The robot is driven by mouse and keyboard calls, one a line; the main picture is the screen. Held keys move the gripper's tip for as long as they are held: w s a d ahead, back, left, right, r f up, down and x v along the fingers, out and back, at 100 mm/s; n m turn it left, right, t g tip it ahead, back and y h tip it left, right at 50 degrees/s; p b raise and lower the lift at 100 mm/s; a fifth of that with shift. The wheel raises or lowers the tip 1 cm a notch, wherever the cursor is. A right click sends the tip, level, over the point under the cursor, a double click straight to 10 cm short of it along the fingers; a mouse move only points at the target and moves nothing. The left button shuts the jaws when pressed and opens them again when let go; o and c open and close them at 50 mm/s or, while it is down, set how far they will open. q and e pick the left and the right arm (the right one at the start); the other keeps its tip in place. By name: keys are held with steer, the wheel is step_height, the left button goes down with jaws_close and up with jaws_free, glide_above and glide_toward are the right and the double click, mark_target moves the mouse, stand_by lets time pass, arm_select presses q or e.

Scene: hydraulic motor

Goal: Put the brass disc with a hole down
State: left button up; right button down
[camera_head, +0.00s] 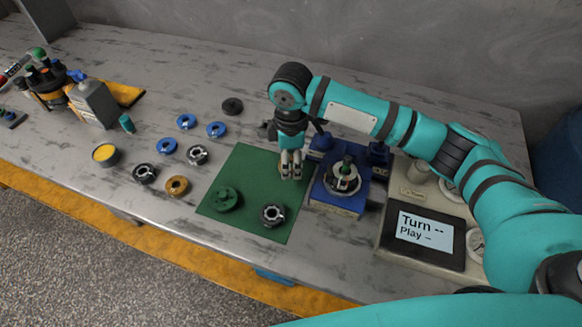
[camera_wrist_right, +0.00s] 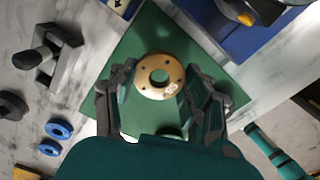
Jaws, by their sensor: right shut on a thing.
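My right gripper (camera_head: 291,168) points down over the far part of the green mat (camera_head: 240,170). In the right wrist view its fingers (camera_wrist_right: 160,84) are closed around the brass disc with a hole (camera_wrist_right: 145,84), one on either side of its rim. The disc faces the camera, with its round hole and small rim holes showing over the mat (camera_wrist_right: 150,42). In the head view the fingers hide most or all of it. I cannot tell how far the disc is from the mat. My left gripper is not seen.
A green disc (camera_head: 226,198) and a dark metal ring (camera_head: 272,214) lie on the mat's near part. A blue fixture (camera_head: 337,197) stands right of it, then a panel with a screen (camera_head: 424,233). Blue rings (camera_head: 186,121) and another brass-coloured ring (camera_head: 177,185) lie left.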

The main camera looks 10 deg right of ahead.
mark_target(291, 169)
steer(key=shift+f, duration=1.65)
steer(key=shift+s+f, duration=0.1)
steer(key=c, duration=0.6)
jaws_free()
step_height(291, 169, up, 12)
steer(key=shift+r, duration=0.15)
